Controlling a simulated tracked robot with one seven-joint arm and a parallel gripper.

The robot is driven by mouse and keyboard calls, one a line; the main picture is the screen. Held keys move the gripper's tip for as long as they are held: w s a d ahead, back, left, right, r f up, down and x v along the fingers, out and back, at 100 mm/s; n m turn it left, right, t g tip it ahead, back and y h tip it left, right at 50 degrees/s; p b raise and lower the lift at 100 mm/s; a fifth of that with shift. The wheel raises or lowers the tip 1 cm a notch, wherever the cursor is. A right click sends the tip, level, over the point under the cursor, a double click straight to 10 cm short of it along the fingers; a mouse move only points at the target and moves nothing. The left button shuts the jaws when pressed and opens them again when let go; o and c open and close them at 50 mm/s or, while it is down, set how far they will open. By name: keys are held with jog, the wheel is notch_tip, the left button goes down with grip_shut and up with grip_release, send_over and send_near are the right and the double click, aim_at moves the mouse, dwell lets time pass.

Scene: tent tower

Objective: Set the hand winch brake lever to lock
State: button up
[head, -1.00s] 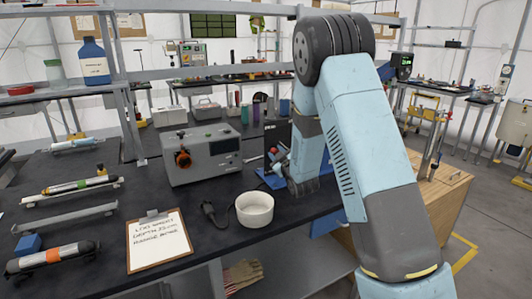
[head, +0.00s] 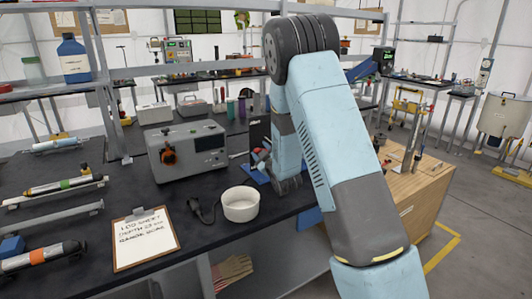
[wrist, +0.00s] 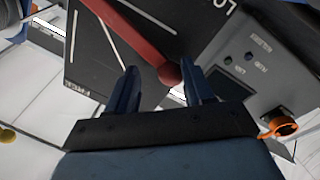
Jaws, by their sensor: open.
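The brake lever (wrist: 130,38) is a red bar ending in a round red knob (wrist: 169,74) in the wrist view. The lever lies between the two words. My gripper (wrist: 160,78) is open, its dark fingers on either side of the knob; I cannot tell whether they touch it. In the head view the dark panel (head: 260,132) stands above a blue base (head: 257,173), partly hidden by my arm.
A grey instrument box (head: 190,150) with an orange knob stands left of the winch. A white bowl (head: 240,205), a black plug and a clipboard (head: 146,238) lie in front on the dark bench. A wooden cabinet (head: 420,195) stands to the right.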

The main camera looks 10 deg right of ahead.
jog(key=shift+s, duration=0.1)
jog(key=v, duration=1.3)
jog(key=shift+s+d, duration=0.15)
jog(key=shift+s, duration=0.1)
jog(key=s+d+r+m+g+h, duration=0.2)
jog(key=s+r+m+g, duration=0.15)
jog(key=r, duration=0.25)
jog(key=s+d+r+m+g+h, duration=0.1)
jog(key=s+d+r+m+g, duration=0.25)
jog(key=r, duration=0.25)
jog(key=s+r+m+g, duration=0.1)
jog(key=s+r+g, duration=0.1)
jog(key=s, duration=1.1)
jog(key=s+r+m+g, duration=0.2)
jog(key=s+r, duration=0.3)
jog(key=s, duration=0.9)
jog(key=shift+s+a+g+h, duration=0.25)
jog(key=shift+a+g+h, duration=0.15)
jog(key=shift+g, duration=0.4)
